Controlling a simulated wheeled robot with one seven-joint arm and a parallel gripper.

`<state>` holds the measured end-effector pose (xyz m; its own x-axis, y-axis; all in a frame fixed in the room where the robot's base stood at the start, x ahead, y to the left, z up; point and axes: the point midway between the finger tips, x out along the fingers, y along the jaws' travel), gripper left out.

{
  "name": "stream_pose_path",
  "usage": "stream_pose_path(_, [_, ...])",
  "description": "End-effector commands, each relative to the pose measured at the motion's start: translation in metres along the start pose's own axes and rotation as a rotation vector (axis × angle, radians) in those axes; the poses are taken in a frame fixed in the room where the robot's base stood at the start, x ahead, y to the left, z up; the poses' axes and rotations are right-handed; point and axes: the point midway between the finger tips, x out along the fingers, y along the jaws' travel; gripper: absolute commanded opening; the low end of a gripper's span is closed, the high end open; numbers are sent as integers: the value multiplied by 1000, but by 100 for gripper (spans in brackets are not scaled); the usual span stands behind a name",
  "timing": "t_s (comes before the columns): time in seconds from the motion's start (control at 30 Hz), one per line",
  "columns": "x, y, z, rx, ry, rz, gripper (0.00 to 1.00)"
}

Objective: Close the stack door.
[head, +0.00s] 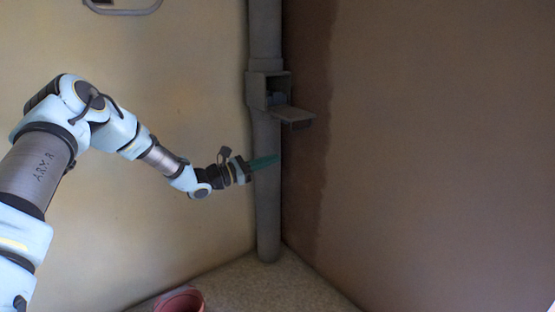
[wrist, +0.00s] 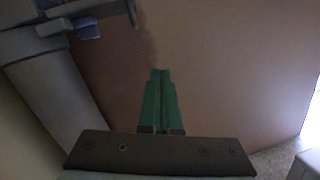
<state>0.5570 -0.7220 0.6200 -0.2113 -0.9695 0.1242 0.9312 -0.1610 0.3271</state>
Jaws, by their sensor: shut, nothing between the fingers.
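The grey stack (head: 267,190) is a vertical pipe in the corner, with a square box (head: 257,90) partway up. Its door (head: 293,114) hangs open, folded down and sticking out to the right, nearly level. My gripper (head: 276,160), with green fingers, is below the door and close to the pipe. The fingers are together and empty. In the wrist view the gripper (wrist: 160,74) points at the brown wall. The pipe (wrist: 58,95) is to its left there, and the underside of the door (wrist: 84,28) shows at upper left. I cannot tell whether the fingers touch the pipe.
A pale yellow wall (head: 190,60) is on the left and a brown plaster wall (head: 430,150) is close on the right. A red pot (head: 180,301) stands on the speckled floor (head: 245,285). A grey rail (head: 122,11) is at upper left.

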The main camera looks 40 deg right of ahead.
Motion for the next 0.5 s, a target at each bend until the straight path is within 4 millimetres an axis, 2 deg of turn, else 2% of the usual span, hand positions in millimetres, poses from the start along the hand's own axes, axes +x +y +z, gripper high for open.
stream_pose_path(0.03, [4, 2, -17, -29, -31, 43, 0])
stream_pose_path(0.1, [8, 10, -23, -58, -61, 89, 0])
stream_pose_path(0.33, [23, 19, -24, -80, -85, 129, 0])
stream_pose_path(0.5, [52, 21, -22, -78, -85, 126, 0])
